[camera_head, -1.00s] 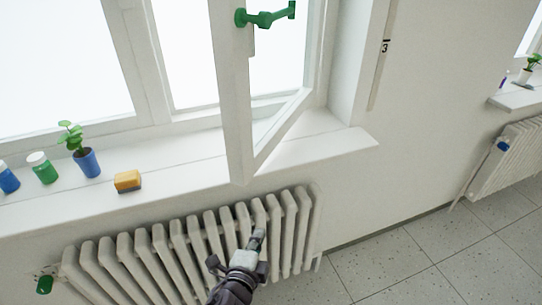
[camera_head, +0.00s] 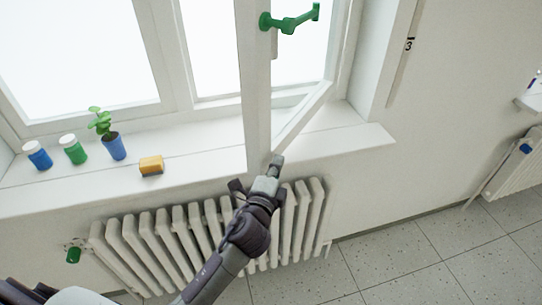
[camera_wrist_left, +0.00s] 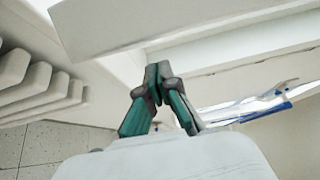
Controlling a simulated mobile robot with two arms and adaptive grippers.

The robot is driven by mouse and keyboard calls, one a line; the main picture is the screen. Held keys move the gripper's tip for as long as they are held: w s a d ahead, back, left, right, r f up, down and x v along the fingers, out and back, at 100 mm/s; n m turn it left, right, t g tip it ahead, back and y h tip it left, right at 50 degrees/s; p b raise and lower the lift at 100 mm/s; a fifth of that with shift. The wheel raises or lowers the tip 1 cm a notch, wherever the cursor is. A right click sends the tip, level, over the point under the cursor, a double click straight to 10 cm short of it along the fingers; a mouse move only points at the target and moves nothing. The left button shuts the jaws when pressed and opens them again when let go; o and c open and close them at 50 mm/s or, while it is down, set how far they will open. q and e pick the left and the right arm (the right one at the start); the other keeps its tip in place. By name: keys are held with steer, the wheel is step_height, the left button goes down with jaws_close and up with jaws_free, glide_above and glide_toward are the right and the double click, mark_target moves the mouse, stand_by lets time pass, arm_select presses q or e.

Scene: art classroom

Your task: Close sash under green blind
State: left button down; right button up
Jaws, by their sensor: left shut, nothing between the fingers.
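The white window sash (camera_head: 258,90) stands open, swung into the room over the sill. Its green handle (camera_head: 290,20) is on its free edge near the top of the head view. No green blind shows. My left gripper (camera_head: 277,162) is shut and empty, at the sash's lower free corner and above the radiator. Whether it touches the sash I cannot tell. In the left wrist view the closed fingertips (camera_wrist_left: 153,80) point toward white frame or sill surfaces. My right gripper is not in view.
On the sill (camera_head: 205,158) stand a blue jar (camera_head: 38,155), a green jar (camera_head: 73,149), a potted plant (camera_head: 113,146) and a yellow sponge (camera_head: 151,165). A radiator (camera_head: 160,241) is below. Tiled floor (camera_head: 420,262) is clear at right. A second radiator (camera_head: 516,165) is far right.

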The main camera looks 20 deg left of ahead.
arm_select(q)
steer(key=shift+a, duration=1.05)
steer(key=shift+w, duration=0.1)
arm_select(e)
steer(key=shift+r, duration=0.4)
arm_select(q)
steer(key=shift+d, duration=0.1)
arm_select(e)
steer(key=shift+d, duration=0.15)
